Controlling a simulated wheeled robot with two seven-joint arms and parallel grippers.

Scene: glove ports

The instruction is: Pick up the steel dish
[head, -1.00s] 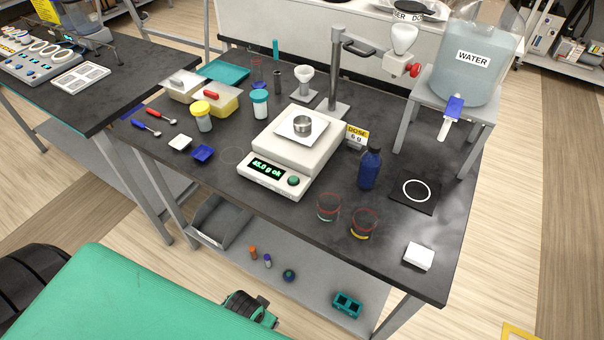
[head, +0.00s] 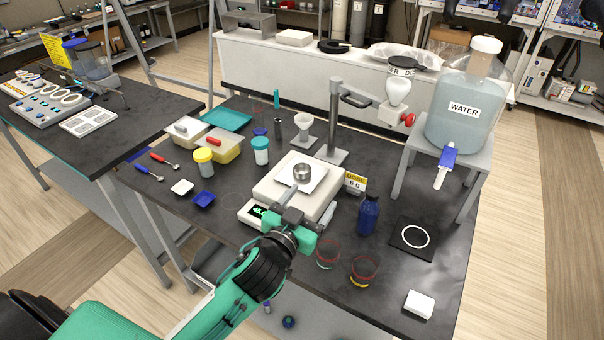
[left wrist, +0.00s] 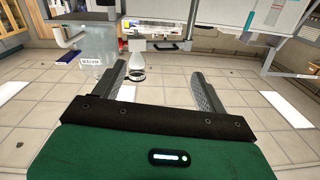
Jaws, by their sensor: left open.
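The small round steel dish (head: 302,173) sits on the white square pan (head: 314,184) of the balance (head: 272,188) in the head view. My left gripper (head: 310,203) is over the front of the balance, on the near side of the dish and apart from it. Its two fingers are spread and nothing is between them. The left gripper's spread fingers also show in the left wrist view (left wrist: 160,85), where I cannot make out the dish. My left arm partly hides the balance's display. My right gripper is not in view.
A dose sign (head: 355,182) and a blue bottle (head: 368,215) stand right of the balance. A metal stand (head: 335,120) rises behind it. Two glass beakers (head: 328,254) stand at the front. A yellow-lidded jar (head: 204,162) and a teal-lidded jar (head: 261,150) stand to its left.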

